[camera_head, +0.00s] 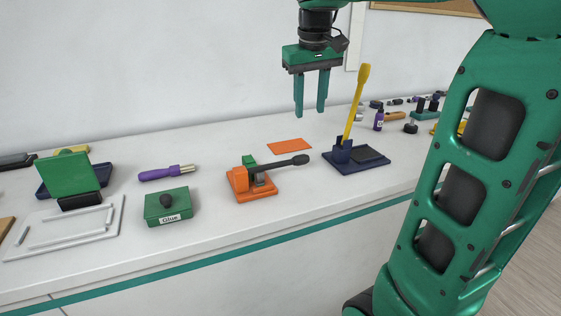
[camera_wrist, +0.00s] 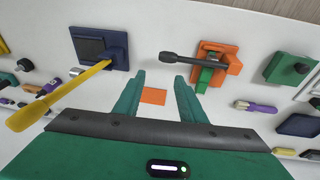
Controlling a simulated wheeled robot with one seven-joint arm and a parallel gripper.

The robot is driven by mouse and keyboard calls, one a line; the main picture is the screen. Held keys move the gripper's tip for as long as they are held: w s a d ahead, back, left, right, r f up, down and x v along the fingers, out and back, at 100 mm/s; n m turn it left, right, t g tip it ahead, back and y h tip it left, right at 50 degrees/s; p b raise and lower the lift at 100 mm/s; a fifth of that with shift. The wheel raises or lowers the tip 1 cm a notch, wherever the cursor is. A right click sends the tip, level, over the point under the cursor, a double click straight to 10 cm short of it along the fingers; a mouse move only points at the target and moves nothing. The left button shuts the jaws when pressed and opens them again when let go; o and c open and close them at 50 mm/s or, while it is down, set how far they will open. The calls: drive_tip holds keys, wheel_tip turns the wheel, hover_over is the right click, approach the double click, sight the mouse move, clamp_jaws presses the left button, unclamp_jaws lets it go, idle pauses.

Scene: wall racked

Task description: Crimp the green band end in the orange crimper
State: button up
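The orange crimper (camera_head: 252,191) stands on the bench, with its dark lever (camera_head: 286,162) lying low and pointing right. In the wrist view the crimper (camera_wrist: 228,52) is at the upper right and its lever (camera_wrist: 185,57) points left. A green piece, seemingly the green band end (camera_head: 249,161), is at the crimper's back side; it also shows in the wrist view (camera_wrist: 205,79). I cannot tell how deep it sits in the jaws. My gripper (camera_head: 310,112) is open and empty, pointing down above the bench, behind and to the right of the crimper. Its fingers show in the wrist view (camera_wrist: 160,77).
A flat orange patch (camera_head: 290,145) lies below my gripper. A navy press (camera_head: 361,165) with a raised yellow lever (camera_head: 357,100) stands to the right. A green glue box (camera_head: 167,206) and purple-handled tool (camera_head: 166,173) are left. The bench front is clear.

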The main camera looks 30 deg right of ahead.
drive_tip(key=m, duration=0.1)
drive_tip(key=m+h, duration=0.3)
drive_tip(key=m, duration=1.4)
approach(299, 156)
drive_tip(key=shift+g, duration=0.4)
drive_tip(key=x, duration=0.9)
drive_tip(key=shift+w+d+f, duration=0.1)
drive_tip(key=shift+w+f, duration=0.1)
drive_tip(key=shift+w, duration=0.2)
drive_tip(key=shift+r, duration=0.1)
clamp_jaws()
